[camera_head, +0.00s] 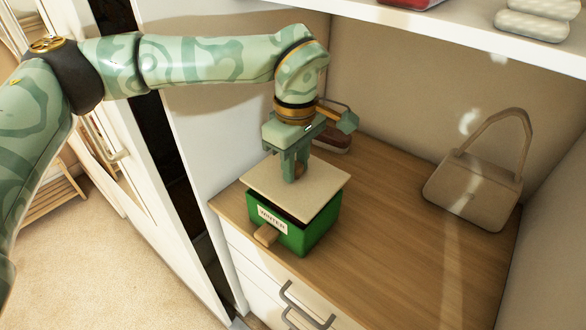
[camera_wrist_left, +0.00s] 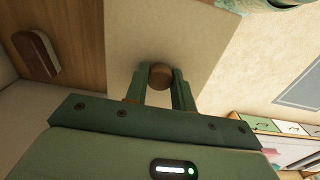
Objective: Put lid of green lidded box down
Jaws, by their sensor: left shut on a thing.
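The green box (camera_head: 318,233) stands on the wooden cabinet top, with a white label on its front. Its pale beige square lid (camera_head: 325,186) is over the box's mouth, roughly level. A dark gap shows between the lid and the front wall, so I cannot tell whether the lid touches the rim. My left gripper (camera_head: 294,172) points down at the lid's middle, shut on its round brown knob. In the left wrist view the fingers (camera_wrist_left: 160,88) clasp the knob (camera_wrist_left: 160,75) from both sides, with the lid (camera_wrist_left: 135,42) behind. My right gripper is not in view.
A beige handbag (camera_head: 473,188) stands at the right of the cabinet top (camera_head: 400,235). A brown brush-like object (camera_head: 334,140) lies behind my left gripper. A white shelf (camera_head: 470,38) overhangs the back. The wood between box and handbag is clear.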

